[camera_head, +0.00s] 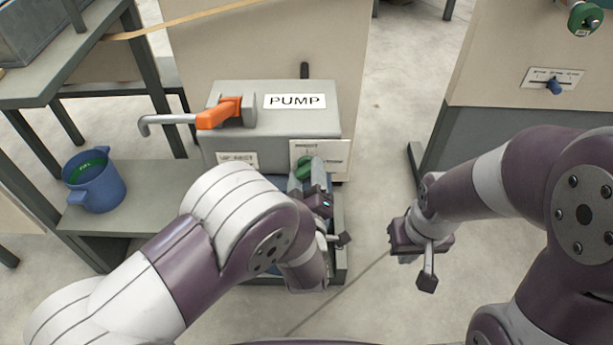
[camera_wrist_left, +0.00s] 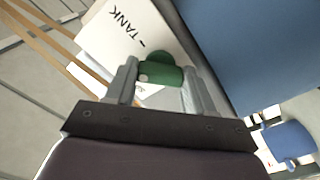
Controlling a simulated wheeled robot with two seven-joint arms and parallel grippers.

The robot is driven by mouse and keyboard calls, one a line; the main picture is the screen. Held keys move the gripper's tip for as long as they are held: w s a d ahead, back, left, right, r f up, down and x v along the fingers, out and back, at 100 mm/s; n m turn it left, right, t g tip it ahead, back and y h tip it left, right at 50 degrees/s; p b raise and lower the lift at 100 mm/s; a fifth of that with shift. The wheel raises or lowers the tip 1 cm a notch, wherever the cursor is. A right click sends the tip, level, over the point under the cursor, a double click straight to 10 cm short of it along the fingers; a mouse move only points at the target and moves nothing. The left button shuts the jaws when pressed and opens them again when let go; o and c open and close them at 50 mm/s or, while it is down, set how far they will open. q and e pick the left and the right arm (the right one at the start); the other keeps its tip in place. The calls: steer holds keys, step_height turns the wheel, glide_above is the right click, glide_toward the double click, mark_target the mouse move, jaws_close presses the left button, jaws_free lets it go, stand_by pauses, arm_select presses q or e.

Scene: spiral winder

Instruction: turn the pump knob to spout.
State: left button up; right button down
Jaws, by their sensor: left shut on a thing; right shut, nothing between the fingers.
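The pump (camera_head: 262,130) is a grey box with a PUMP label, an orange lever (camera_head: 220,113) and a bent pipe at its left. A green knob (camera_head: 303,169) sits before a white label plate (camera_head: 325,156) on its front. In the left wrist view the knob (camera_wrist_left: 160,73) lies between the fingers of my left gripper (camera_wrist_left: 160,82), beside the word TANK on the plate. My left gripper (camera_head: 302,181) is shut on it; the arm partly hides it. The knob's pointing cannot be read surely. My right gripper (camera_head: 406,254) is shut and empty, right of the pump.
At the right, a panel carries a blue knob (camera_head: 554,87) and a green round part (camera_head: 583,17). Floor is clear between pump and panel.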

arm_select(q)
steer(key=n+b, duration=0.1)
steer(key=n, duration=0.3)
steer(key=shift+f+n+b, duration=0.15)
steer(key=shift+n+b, duration=0.15)
steer(key=n+b, duration=0.2)
steer(key=n, duration=0.2)
steer(key=shift+n, duration=0.4)
steer(key=o, duration=1)
steer(key=shift+o, duration=0.2)
steer(key=s+p, duration=0.1)
steer(key=s, duration=1.1)
steer(key=shift+s, duration=0.35)
